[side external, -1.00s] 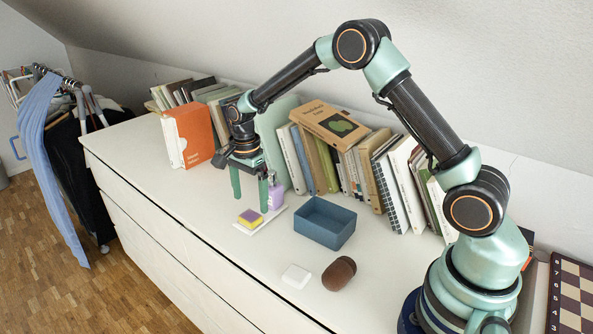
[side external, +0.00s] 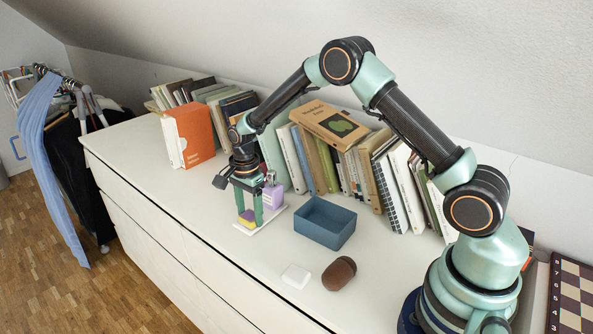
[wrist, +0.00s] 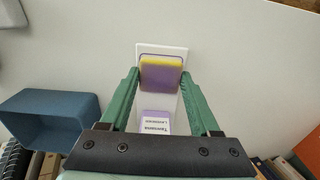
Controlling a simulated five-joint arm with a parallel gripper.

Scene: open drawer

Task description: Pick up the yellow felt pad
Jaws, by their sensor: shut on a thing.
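The pad (side external: 246,217) is a small block with a purple top and a yellow lower layer, at the front end of a white tray (side external: 243,230). In the wrist view the pad (wrist: 161,76) shows its purple face and a yellow far edge. My gripper (side external: 249,216) points down and is shut on the pad, with one green finger on each side. In the wrist view my gripper's fingers (wrist: 160,78) flank it. A finger hides part of the pad in the side view. I cannot tell whether it touches the tray.
A purple bottle (side external: 272,197) with a white label stands on the tray close behind my gripper. A blue open box (side external: 325,222) is to the right. A white block (side external: 295,276) and a brown rounded object (side external: 339,273) lie nearer. Books (side external: 340,150) line the back.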

